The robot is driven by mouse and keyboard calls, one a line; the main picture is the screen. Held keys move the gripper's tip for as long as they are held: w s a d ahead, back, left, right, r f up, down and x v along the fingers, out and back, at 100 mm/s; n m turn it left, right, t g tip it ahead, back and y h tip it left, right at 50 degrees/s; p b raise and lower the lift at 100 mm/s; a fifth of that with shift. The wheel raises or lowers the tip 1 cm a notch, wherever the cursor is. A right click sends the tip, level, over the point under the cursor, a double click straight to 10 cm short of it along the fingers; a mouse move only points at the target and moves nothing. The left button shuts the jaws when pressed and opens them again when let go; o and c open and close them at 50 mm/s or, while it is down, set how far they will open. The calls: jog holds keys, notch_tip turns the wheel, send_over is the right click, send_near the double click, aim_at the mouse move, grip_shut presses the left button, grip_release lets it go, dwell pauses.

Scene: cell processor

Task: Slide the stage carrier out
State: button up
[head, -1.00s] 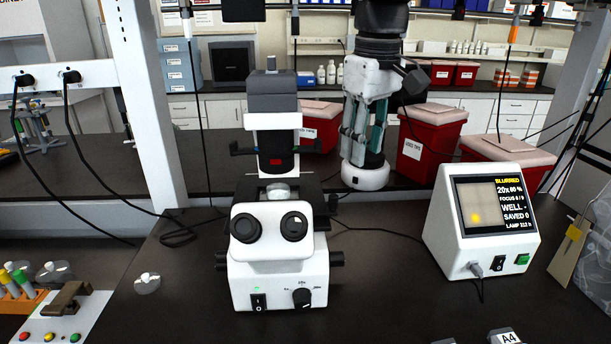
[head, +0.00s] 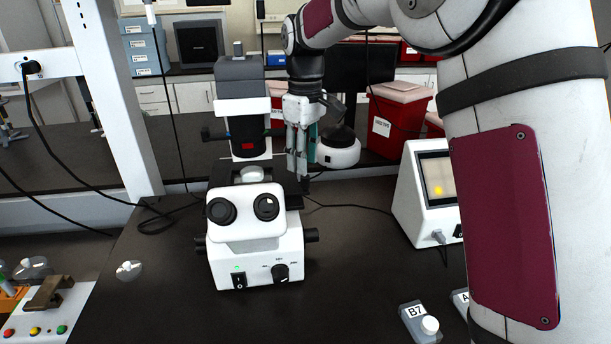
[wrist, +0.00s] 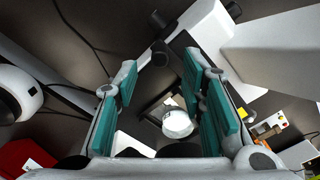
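The white microscope (head: 255,240) stands on the dark bench, with its dark stage (head: 288,184) behind the eyepieces. A round white-topped piece (head: 252,174) sits over the stage. The stage carrier cannot be told apart clearly from the dark stage. My gripper (head: 301,172) points down at the stage's right side, close to it. In the wrist view my gripper (wrist: 160,72) is open, its two teal-padded fingers apart with nothing clamped between them. A dark frame (wrist: 150,103) and a round white piece (wrist: 178,124) show below and between the fingers; contact cannot be told.
A white monitor box (head: 423,205) stands right of the microscope, partly behind my arm. A round white device (head: 338,153) is just right of my gripper. A red bin (head: 395,125) stands behind.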

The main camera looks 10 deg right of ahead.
jog(key=shift+f+p, duration=0.4)
jog(key=shift+f, duration=2.35)
jog(key=shift+c, duration=0.6)
grip_shut()
